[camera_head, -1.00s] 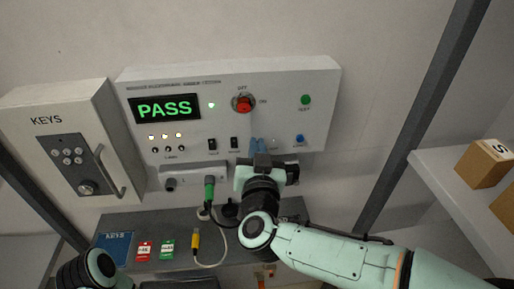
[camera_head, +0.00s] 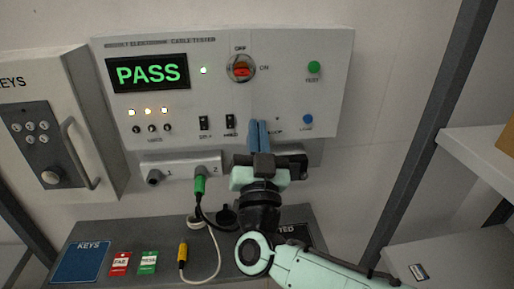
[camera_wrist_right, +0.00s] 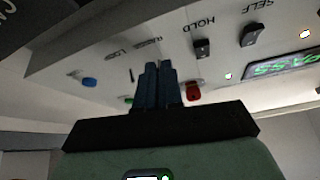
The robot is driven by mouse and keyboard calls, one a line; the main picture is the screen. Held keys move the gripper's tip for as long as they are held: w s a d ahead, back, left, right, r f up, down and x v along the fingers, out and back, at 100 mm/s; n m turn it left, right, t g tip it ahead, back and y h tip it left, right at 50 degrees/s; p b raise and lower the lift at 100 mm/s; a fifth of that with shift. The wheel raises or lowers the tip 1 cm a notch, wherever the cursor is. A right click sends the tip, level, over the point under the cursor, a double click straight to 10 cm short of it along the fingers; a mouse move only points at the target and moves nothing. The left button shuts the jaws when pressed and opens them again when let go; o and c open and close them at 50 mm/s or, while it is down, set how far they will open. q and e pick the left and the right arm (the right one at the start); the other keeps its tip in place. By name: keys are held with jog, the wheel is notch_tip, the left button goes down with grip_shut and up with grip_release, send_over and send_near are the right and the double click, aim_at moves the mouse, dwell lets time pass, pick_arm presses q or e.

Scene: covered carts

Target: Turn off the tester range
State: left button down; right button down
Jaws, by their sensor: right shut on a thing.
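The tester (camera_head: 300,95) is a pale panel with a lit green PASS display (camera_head: 147,74). It has a red OFF/ON knob (camera_head: 241,69) and two black switches, SELF (camera_head: 203,123) and HOLD (camera_head: 230,122). My right gripper (camera_head: 259,134) has its blue fingers against the panel just right of HOLD. In the wrist view the closed fingers (camera_wrist_right: 158,84) stand at the panel by the RANGE label (camera_wrist_right: 147,43). The range switch is hidden by the fingers, so its position cannot be seen. My left gripper is not in view.
A green TEST button (camera_head: 314,67) and a blue button (camera_head: 308,119) are right of the fingers. A green plug (camera_head: 199,186) with a cable sits below the panel. A keys cabinet (camera_head: 45,125) stands left. A grey shelf (camera_head: 480,165) is at right.

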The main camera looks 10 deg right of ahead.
dwell(0.3)
jog(key=c, duration=1.3)
grip_release()
jog(key=b+v, duration=0.2)
jog(key=v, duration=1.1)
jog(key=shift+s+f, duration=0.1)
jog(key=shift+s, duration=0.1)
